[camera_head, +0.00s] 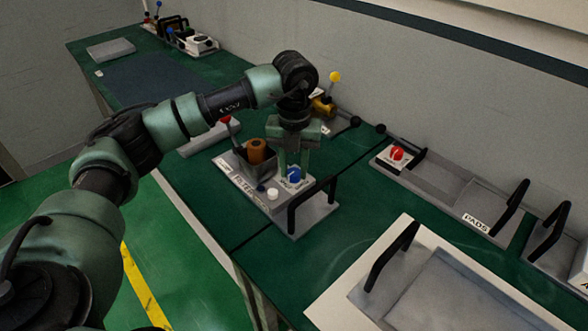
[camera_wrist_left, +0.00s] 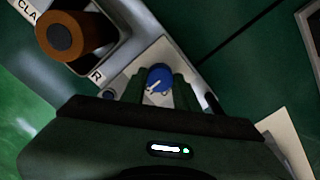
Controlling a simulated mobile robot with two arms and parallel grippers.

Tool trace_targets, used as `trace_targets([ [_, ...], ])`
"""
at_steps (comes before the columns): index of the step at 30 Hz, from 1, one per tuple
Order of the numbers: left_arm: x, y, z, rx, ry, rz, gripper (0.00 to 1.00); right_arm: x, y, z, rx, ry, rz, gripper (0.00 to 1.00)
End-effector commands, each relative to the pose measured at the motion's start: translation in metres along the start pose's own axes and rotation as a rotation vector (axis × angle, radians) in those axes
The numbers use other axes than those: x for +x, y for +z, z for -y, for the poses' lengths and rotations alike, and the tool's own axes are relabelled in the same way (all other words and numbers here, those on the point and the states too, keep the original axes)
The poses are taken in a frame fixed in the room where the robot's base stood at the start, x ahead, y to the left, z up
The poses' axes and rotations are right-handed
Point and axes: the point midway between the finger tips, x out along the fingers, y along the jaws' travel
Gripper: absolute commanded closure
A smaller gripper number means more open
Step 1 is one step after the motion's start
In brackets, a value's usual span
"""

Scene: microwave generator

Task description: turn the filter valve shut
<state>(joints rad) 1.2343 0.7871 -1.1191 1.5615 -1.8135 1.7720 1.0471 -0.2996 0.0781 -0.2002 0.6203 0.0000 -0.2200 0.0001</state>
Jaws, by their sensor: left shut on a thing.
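The filter valve is a round blue knob (camera_head: 294,174) with a white pointer line. It sits on the grey filter unit (camera_head: 316,214) on the green bench. In the left wrist view the blue knob (camera_wrist_left: 159,77) shows between the fingertips, its white line slanting toward the lower left. My left gripper (camera_head: 291,165) points straight down over the unit, its fingers shut on the blue knob's sides. The fingers hide part of the knob's sides. My right gripper is not in either view.
A brown cylinder (camera_head: 257,150) stands in a grey box beside the knob. A red knob (camera_head: 397,153) is on a unit to the right. A white-rimmed tray (camera_head: 345,290) lies in front.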

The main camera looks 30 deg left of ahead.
Motion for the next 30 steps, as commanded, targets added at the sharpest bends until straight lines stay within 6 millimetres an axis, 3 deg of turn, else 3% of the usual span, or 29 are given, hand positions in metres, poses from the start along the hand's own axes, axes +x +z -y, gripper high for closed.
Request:
trace_targets([
  [18, -0.0013, 0.0003, 0.0005, 0.045, -0.002, 0.002, 1.00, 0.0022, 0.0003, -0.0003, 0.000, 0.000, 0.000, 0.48],
  [19, -0.0013, 0.0003, 0.0006, 0.045, -0.002, 0.002, 0.67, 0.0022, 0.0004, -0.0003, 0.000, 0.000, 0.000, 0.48],
  [21, -0.0012, 0.0003, 0.0005, 0.044, -0.002, 0.001, 0.48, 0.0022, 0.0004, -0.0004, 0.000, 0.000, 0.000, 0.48],
  [30, -0.0008, 0.0001, 0.0004, 0.043, -0.001, 0.000, 0.48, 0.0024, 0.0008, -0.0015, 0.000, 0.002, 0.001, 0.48],
])
